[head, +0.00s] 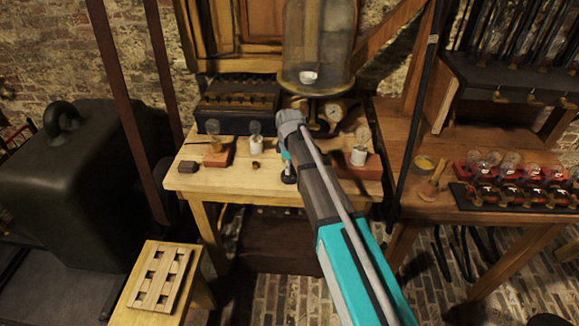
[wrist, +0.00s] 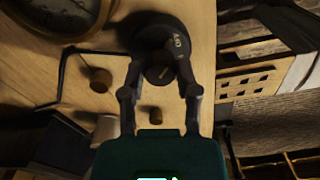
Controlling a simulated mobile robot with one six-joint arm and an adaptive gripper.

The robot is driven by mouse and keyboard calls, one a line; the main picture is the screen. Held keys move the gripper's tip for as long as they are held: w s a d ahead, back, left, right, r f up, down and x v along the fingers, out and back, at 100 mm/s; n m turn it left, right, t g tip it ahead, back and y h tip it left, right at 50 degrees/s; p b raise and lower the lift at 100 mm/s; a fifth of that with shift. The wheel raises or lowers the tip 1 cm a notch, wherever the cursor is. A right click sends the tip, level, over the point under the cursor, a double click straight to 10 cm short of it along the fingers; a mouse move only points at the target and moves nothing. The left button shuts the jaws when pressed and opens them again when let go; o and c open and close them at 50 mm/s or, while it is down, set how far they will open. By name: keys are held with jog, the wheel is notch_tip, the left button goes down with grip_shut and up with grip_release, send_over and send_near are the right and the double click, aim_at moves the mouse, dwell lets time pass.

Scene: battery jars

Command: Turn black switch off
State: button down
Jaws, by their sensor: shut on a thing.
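The black switch (wrist: 155,35) is at the top centre of the wrist view, a round dark body with small pale lettering that looks rotated and is hard to read. A dark knob with a pale line stands out from its near side. My gripper (wrist: 159,68) is shut on this knob, with one finger on each side of it. In the head view my arm reaches across the wooden table (head: 235,180) and its end hides most of the grip. A small dark shape (head: 289,178) shows beside the arm's end there; I cannot tell whether it is finger or switch.
A glass bell jar (head: 318,40) with a gauge stands behind my arm. A white jar (head: 358,155) is right of it, and small bulbs on blocks (head: 217,157) are to the left. A right-hand table holds red-based bulbs (head: 490,165). The table's front left is mostly clear.

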dwell(0.3)
jog(key=shift+c, duration=1.8)
grip_release()
jog(key=shift+m, duration=0.3)
